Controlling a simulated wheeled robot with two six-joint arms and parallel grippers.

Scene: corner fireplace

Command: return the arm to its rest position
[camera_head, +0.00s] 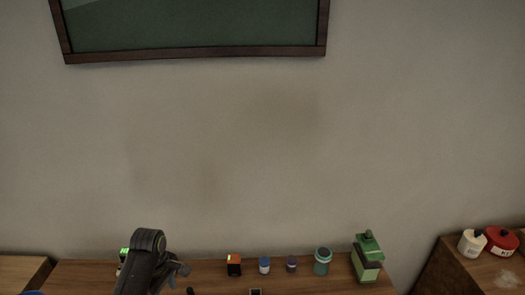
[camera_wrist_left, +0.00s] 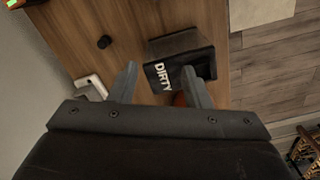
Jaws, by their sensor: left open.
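My left arm rises from the bottom edge of the head view, at the left part of the wooden surface (camera_head: 210,275). My left gripper (camera_wrist_left: 160,75) shows in the left wrist view with its two grey fingers apart and nothing clearly held between them. Beyond the fingertips, a black block marked "DIRTY" (camera_wrist_left: 160,76) stands on the wooden surface. I cannot tell whether the right finger touches it. A bit of something orange-red shows beside that finger, mostly hidden. My right gripper is in neither view.
An orange-black box (camera_head: 234,265), a white-blue bottle (camera_head: 264,266), a purple jar (camera_head: 291,264), a teal jar (camera_head: 322,262) and a green dispenser (camera_head: 367,262) line the surface. White (camera_head: 471,243) and red (camera_head: 502,241) containers stand at right. A black knob (camera_wrist_left: 104,42) lies near the gripper.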

